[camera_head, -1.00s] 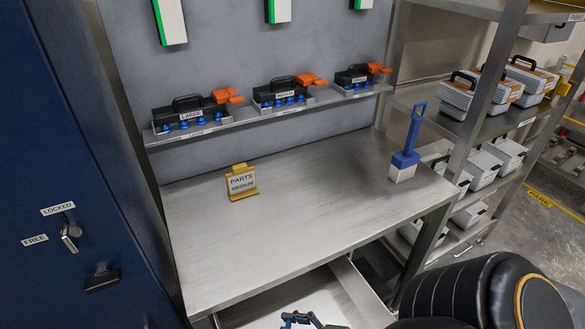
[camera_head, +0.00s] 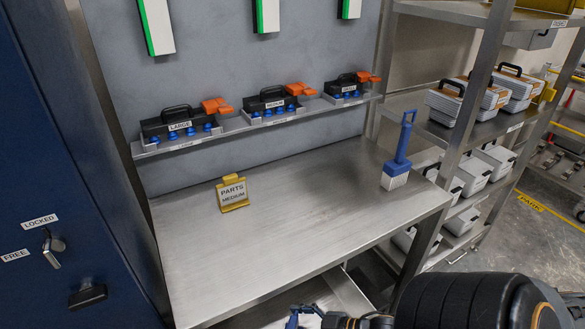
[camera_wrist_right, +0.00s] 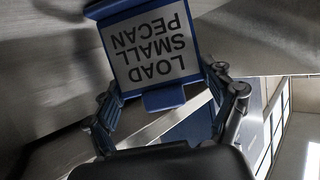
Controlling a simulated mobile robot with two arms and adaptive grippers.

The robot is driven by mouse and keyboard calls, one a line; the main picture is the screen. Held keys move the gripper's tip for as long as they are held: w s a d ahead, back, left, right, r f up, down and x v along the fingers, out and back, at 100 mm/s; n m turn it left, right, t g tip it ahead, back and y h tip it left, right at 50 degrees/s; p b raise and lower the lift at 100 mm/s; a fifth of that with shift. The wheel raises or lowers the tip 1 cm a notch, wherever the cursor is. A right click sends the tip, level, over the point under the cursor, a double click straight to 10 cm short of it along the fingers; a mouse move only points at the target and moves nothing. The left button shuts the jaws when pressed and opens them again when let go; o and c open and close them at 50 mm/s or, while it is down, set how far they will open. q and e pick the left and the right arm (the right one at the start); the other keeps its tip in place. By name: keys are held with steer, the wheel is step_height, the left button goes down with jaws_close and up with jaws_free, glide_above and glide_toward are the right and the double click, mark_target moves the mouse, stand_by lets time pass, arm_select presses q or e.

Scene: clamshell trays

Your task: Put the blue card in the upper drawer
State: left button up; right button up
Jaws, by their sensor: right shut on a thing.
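The blue card (camera_wrist_right: 151,45) fills the upper middle of the right wrist view. It has a blue frame and a white label reading "LOAD SMALL PECAN", upside down there. My right gripper (camera_wrist_right: 162,92) is shut on it, one finger at each side. In the head view my right gripper (camera_head: 306,313) is at the bottom edge, over or beside an open drawer (camera_head: 345,296) under the bench; most of it is cut off. I cannot tell the gripper's height over the drawer. Whether this is the upper drawer is unclear. My left gripper is not in view.
The steel bench top (camera_head: 290,215) is mostly clear. A yellow "PARTS MEDIUM" stand (camera_head: 233,194) and a blue-handled brush-like tool (camera_head: 398,160) stand on it. A blue cabinet (camera_head: 70,150) is at left, a shelf rack (camera_head: 468,110) with cases at right.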

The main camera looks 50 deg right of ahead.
steer(key=o, duration=1.4)
steer(key=shift+o, duration=0.2)
steer(key=v, duration=0.7)
steer(key=shift+s+r+p, duration=0.2)
steer(key=shift+s+p, duration=0.05)
steer(key=shift+p, duration=0.05)
steer(key=shift+d, duration=0.15)
